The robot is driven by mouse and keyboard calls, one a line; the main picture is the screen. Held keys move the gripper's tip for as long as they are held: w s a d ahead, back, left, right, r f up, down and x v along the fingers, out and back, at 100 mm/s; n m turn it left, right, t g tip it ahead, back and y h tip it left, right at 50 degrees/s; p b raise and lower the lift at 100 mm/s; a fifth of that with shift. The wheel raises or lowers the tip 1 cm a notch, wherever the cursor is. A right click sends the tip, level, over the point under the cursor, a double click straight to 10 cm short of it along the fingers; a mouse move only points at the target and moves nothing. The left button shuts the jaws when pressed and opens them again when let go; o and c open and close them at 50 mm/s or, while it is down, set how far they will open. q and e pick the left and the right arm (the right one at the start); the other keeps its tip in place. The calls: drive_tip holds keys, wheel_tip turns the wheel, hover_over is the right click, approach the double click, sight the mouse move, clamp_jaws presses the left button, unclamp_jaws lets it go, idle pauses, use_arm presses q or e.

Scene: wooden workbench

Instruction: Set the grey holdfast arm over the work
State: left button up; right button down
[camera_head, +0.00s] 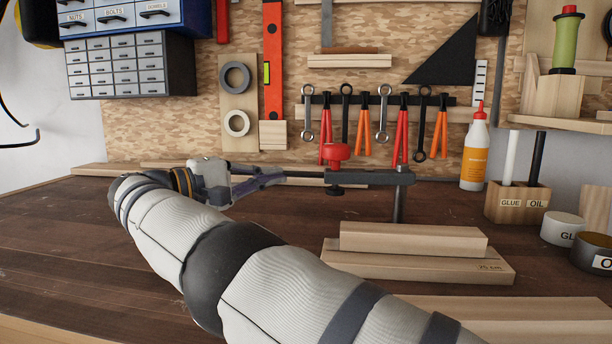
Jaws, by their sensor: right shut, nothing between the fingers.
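The grey holdfast arm (375,178) sits on an upright post (400,206) behind the stacked boards. It points left, with a red knob (336,153) on top of its left end and a dark pad beneath. The work is a shorter pale board (413,238) on a longer one (418,264); the arm runs behind them in the picture, not visibly over them. My right gripper (278,179) is shut and empty, left of the arm's knob end, apparently with a small gap. My left gripper is not in view.
A glue bottle (475,152), a wooden holder (517,201) marked GLUE and OIL, and round tins (562,228) stand at the right. More boards (520,312) lie in front. Pliers and wrenches hang behind on the wall. The bench (60,235) is clear at the left.

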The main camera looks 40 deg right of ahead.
drive_tip(key=d, duration=0.3)
drive_tip(key=s+d+p, duration=0.1)
drive_tip(key=d, duration=0.1)
drive_tip(key=d+p, duration=0.1)
drive_tip(key=d, duration=0.2)
drive_tip(key=shift+s+d+r, duration=0.3)
drive_tip(key=shift+s+d, duration=0.05)
drive_tip(key=shift+s, duration=0.05)
drive_tip(key=s+a, duration=0.1)
drive_tip(key=s+a+p, duration=0.1)
drive_tip(key=shift+s+a+p, duration=0.2)
drive_tip(key=shift+s+p, duration=0.1)
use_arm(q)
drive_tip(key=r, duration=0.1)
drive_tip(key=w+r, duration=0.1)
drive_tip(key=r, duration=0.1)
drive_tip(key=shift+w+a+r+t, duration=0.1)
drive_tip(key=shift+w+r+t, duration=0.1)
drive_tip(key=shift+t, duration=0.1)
use_arm(e)
drive_tip(key=shift+f, duration=0.1)
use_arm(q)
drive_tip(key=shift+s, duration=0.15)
